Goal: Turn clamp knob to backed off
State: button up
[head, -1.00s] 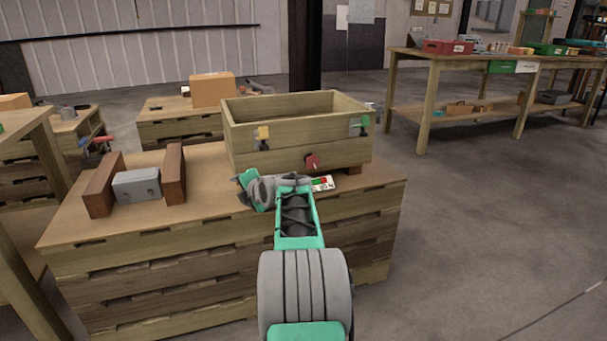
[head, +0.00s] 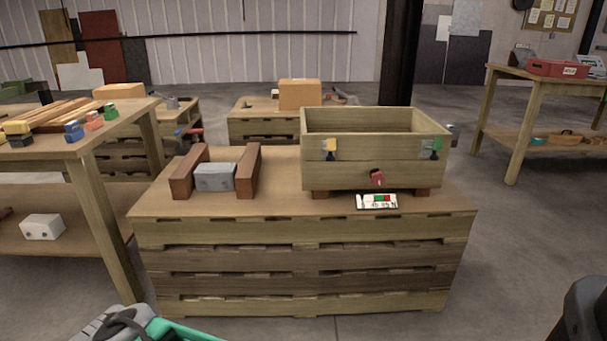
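A small red knob (head: 377,177) sits low on the front face of a wooden box (head: 340,176). A label plate (head: 377,202) with green and red fields lies just below it on the bench top. The knob's exact setting is too small to read. The grey and teal end of my arm, with my gripper (head: 112,326), shows at the bottom left edge, far below and left of the knob and touching nothing visible. Its fingers cannot be made out.
The box stands on brown feet on a pallet-like bench (head: 300,232), with yellow and green fittings on its front. A grey block (head: 214,177) lies between two brown blocks left of it. A loaded wooden table (head: 95,205) is at left. Open floor lies at right.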

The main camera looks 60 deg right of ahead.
aim_at(377, 178)
jog(key=u, duration=0.65)
jog(key=k, duration=0.9)
jog(key=z, duration=1.05)
